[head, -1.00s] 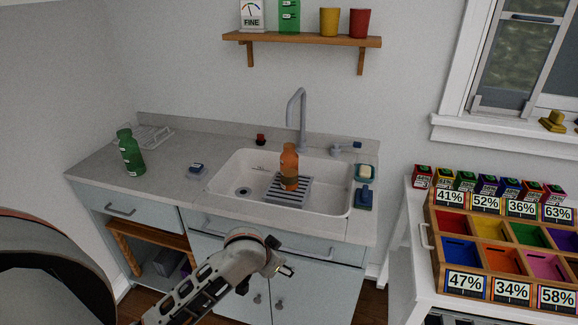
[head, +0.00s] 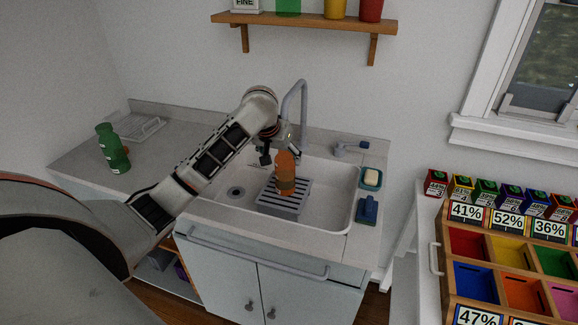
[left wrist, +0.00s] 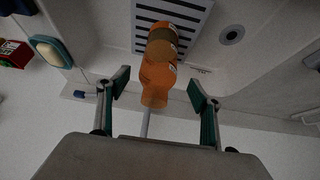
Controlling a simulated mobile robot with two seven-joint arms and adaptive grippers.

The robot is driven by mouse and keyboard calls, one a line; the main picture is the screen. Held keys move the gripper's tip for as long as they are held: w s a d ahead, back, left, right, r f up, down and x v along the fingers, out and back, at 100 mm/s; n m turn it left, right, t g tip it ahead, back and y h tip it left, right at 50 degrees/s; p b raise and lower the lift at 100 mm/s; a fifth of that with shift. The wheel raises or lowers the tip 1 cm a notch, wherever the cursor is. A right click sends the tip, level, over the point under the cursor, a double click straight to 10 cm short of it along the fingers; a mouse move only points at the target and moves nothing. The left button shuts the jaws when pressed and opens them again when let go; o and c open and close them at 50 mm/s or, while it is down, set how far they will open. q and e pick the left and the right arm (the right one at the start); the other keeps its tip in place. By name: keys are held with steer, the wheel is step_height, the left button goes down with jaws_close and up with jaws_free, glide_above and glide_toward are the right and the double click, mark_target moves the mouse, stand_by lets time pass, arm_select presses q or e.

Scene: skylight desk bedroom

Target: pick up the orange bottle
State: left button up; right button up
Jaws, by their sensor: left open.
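The orange bottle (head: 285,175) stands upright on a grey slatted rack (head: 281,208) in the white sink (head: 327,205). In the left wrist view the bottle (left wrist: 160,66) has its top end toward my gripper and its base on the rack. My left gripper (head: 277,148) is just behind and above the bottle's top in the head view. In the left wrist view my left gripper (left wrist: 157,78) is open, with one finger on each side of the bottle's upper part and visible gaps on both sides. My right gripper is not in view.
The faucet (head: 303,112) rises close behind my left gripper. A green bottle (head: 112,148) stands on the left counter. A soap dish (head: 371,179) and a blue item (head: 367,210) sit at the sink's right edge. A wooden shelf (head: 305,23) hangs above.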

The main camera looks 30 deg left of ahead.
arm_select(q)
steer(key=shift+x, duration=0.95)
steer(key=x, duration=0.3)
steer(key=shift+w+d+f, duration=0.1)
steer(key=shift+d+f, duration=0.05)
steer(key=shift+f, duration=0.15)
steer(key=shift+w+f, duration=0.3)
steer(key=shift+f, duration=0.2)
steer(key=c, duration=1.4)
steer(key=shift+c, duration=1)
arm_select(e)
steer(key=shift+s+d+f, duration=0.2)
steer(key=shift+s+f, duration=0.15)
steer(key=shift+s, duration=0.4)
arm_select(q)
steer(key=shift+r, duration=0.1)
